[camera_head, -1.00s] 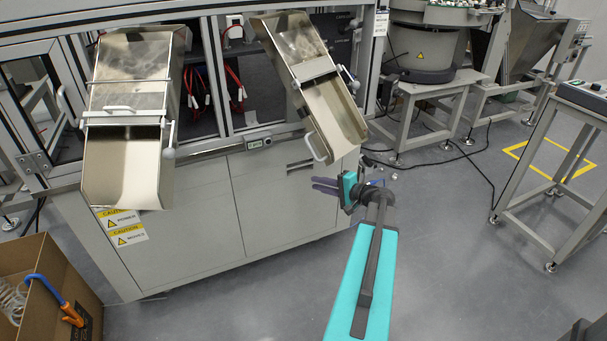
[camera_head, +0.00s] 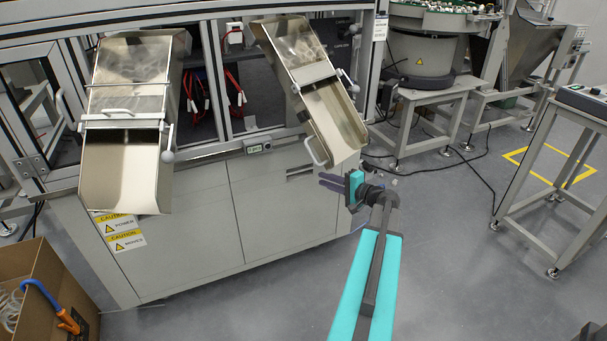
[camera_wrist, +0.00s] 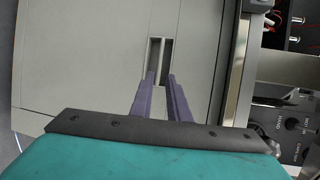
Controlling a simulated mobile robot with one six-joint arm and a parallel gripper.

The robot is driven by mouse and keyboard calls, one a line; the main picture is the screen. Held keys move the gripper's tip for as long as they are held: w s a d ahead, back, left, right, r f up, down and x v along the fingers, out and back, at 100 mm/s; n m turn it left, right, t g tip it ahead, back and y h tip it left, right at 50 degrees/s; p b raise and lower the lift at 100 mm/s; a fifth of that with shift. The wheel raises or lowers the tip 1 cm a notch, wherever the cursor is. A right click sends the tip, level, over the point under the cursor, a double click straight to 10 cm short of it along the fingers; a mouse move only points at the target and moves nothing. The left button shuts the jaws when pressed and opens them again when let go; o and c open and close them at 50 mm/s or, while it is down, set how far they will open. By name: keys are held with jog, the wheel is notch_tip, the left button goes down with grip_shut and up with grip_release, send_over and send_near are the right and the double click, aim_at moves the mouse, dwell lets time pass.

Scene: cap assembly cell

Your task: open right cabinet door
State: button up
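The right cabinet door (camera_head: 280,215) is a plain light grey panel at the lower right of the machine, and it looks closed. Its recessed slot handle (camera_head: 300,170) is near the door's upper right, under the tilted right chute. In the wrist view the handle (camera_wrist: 154,58) is an upright recess with a dark slot and a lighter bar. My gripper (camera_head: 325,182) is in front of the door, just right of and below the handle. In the wrist view my gripper's two purple fingers (camera_wrist: 161,78) are apart, with tips at the recess's lower end. Contact cannot be told.
The right metal chute (camera_head: 325,105) overhangs the handle. The left chute (camera_head: 125,130) hangs before the left door (camera_head: 185,240). A cardboard box (camera_head: 65,285) stands on the floor at lower left. A grey table frame (camera_head: 530,190) stands at right. Floor between is clear.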

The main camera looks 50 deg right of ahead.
aim_at(301, 171)
jog(key=w, duration=0.3)
jog(key=w+f+b, duration=0.1)
jog(key=w, duration=0.3)
jog(key=w+f, duration=0.1)
jog(key=w, duration=0.3)
jog(key=shift+w+a, duration=0.1)
grip_shut()
dwell(1.3)
